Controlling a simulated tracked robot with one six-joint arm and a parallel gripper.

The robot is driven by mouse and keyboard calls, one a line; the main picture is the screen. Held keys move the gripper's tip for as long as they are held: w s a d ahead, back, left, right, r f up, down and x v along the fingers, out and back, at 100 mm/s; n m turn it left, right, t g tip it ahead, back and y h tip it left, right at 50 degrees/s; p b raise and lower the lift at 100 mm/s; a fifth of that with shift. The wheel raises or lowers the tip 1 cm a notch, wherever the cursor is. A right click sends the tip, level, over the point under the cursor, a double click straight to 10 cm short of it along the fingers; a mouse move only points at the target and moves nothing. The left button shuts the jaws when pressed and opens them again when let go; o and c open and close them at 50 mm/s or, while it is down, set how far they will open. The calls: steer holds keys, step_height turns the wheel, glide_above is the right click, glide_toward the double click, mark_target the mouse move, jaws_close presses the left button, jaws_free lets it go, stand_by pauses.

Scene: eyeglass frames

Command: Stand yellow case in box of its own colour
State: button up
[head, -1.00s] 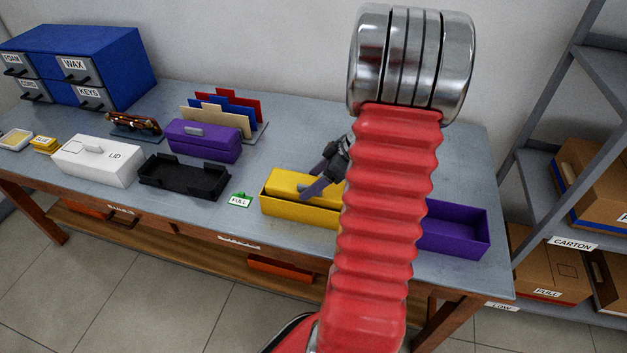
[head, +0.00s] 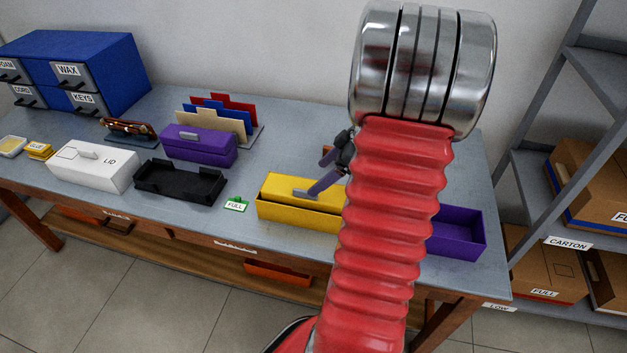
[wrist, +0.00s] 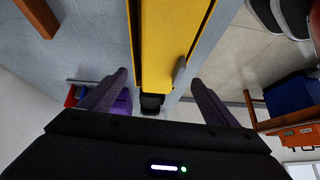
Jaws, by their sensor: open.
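The yellow case (head: 285,184), with a grey clasp, is in the yellow box (head: 285,214), its top showing above the front rim. A dark gap lies between the case and that rim. My arm hides their right ends, and I cannot tell if the case rests on the box floor. My gripper (head: 316,178) is open at the case's top. In the wrist view my gripper's fingers (wrist: 158,78) are spread, with the yellow case (wrist: 168,45) beyond and between them, and they look clear of it.
A purple box (head: 460,232) stands right of my arm. A green-edged FULL card (head: 236,205), black tray (head: 178,184), purple case (head: 200,147), white lidded box (head: 93,167) and file rack (head: 215,120) stand left.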

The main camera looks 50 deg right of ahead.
steer(key=v, duration=0.6)
steer(key=shift+a, duration=0.1)
stand_by(0.6)
steer(key=w+a+r+m+g+h, duration=0.1)
steer(key=a+r, duration=0.3)
steer(key=a, duration=1)
steer(key=w+a+r+m+g+h, duration=0.15)
steer(key=a+r, duration=0.25)
steer(key=a, duration=0.9)
steer(key=s+a+r+m+t+h, duration=0.1)
steer(key=s+a+r+m+t, duration=0.1)
steer(key=s+a, duration=0.3)
steer(key=a, duration=0.4)
steer(key=shift+s+a+m, duration=0.3)
steer(key=shift+s+m, duration=0.05)
